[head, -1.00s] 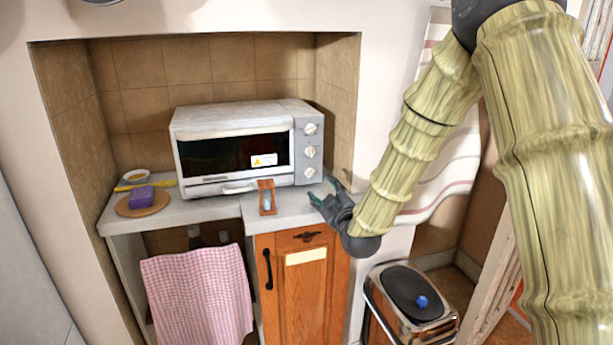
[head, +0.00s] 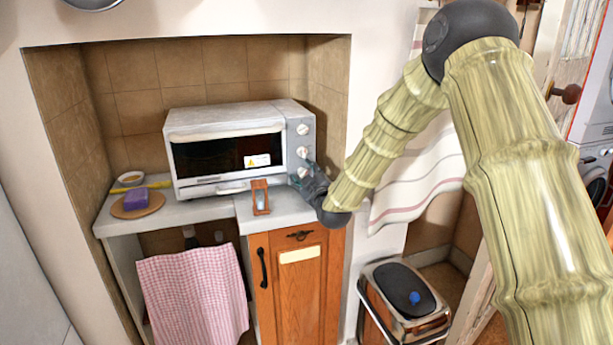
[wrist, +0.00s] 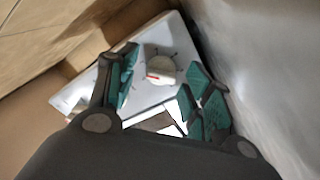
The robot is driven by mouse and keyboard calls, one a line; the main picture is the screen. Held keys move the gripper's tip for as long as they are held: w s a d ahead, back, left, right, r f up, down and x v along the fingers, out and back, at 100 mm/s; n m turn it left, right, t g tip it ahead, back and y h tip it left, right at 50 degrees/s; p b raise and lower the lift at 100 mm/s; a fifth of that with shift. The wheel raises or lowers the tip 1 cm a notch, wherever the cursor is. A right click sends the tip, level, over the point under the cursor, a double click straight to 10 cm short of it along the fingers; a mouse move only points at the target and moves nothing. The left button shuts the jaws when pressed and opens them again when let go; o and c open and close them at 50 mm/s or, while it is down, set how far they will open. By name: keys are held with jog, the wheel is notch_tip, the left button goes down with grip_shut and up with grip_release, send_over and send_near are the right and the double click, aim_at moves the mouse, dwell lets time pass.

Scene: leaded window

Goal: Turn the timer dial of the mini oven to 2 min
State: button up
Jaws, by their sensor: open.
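The white mini oven (head: 225,120) stands in the tiled alcove, with a grey panel of three white dials on its right. The top dial (head: 303,129) and middle dial (head: 302,152) show clear; the lowest dial (head: 302,172) is partly hidden by my gripper (head: 306,178). In the wrist view, a white dial (wrist: 160,66) with a red mark and dark ticks around it sits ahead, between the open teal fingertips of my gripper (wrist: 163,90). The fingers look apart from the dial. I cannot read the labels or tell which dial is the timer.
An orange-framed item (head: 260,197) stands on the counter before the oven. A purple sponge (head: 135,199) lies on a round board at left. The alcove's right wall (head: 330,100) is close beside the dials. A bin (head: 405,300) stands below right.

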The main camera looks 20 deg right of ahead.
jog(key=c, duration=1)
jog(key=shift+c, duration=0.2)
jog(key=shift+m, duration=0.6)
jog(key=o, duration=1)
jog(key=shift+o, duration=0.2)
jog(key=shift+s, duration=0.1)
